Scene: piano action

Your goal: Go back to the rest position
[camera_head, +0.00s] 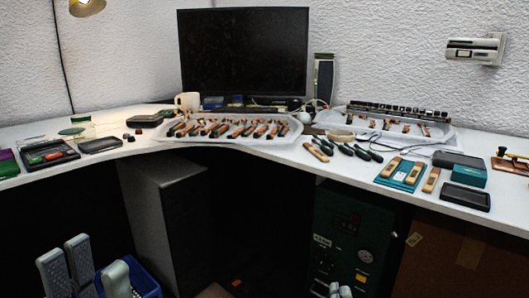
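My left gripper (92,266) is at the bottom left, low in front of the desk. Its grey padded fingers point up and stand apart, with nothing between them.
An L-shaped white desk (240,152) holds a tray of piano hammers (230,130), a monitor (243,52), a mug (188,102) and tools. Below are a dark cabinet (165,215), a green machine (350,240) and a blue crate (145,282) beside my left gripper.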

